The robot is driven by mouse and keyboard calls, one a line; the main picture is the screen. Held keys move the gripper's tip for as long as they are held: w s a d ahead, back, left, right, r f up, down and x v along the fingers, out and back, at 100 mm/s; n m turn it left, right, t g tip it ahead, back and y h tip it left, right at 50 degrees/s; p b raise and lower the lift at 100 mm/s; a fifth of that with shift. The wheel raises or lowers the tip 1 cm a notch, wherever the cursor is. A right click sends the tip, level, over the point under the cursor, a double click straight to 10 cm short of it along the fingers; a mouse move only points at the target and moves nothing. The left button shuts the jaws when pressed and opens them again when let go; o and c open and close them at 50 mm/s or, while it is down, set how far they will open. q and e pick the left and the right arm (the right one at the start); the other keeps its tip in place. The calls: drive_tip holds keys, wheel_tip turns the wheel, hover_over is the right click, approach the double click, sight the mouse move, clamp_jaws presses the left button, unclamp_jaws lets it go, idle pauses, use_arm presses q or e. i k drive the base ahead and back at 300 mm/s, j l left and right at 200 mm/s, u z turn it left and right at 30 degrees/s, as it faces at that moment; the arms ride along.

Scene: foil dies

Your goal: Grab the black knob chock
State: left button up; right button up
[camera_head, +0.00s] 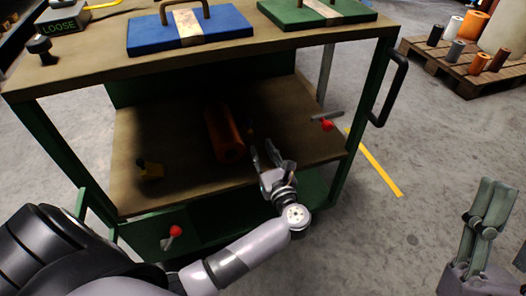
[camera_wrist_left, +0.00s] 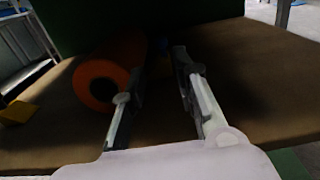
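A yellow chock with a dark knob-like part (camera_head: 150,170) sits on the lower shelf, left of the orange roll (camera_head: 222,134). Its yellow side shows at the left edge of the left wrist view (camera_wrist_left: 16,112). A second small, dark yellowish shape (camera_head: 251,130) stands right of the roll in shadow; its knob colour is unclear. My left gripper (camera_head: 264,152) is over the shelf's front, right of the roll. In the wrist view its fingers (camera_wrist_left: 158,64) are apart with nothing held, pointing towards that shadowed shape. My right gripper (camera_head: 492,186) is at the lower right, away from the cart.
The cart's top (camera_head: 90,72) hangs over the shelf (camera_head: 190,187). Red-ball levers (camera_head: 326,125) (camera_head: 175,231) are at the shelf's right and front. A pallet (camera_head: 456,66) stands behind.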

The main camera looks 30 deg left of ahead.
sight(150, 171)
drive_tip(key=k+l, duration=0.2)
drive_tip(key=l, duration=0.2)
drive_tip(key=k+l, duration=0.45)
drive_tip(key=l, duration=0.3)
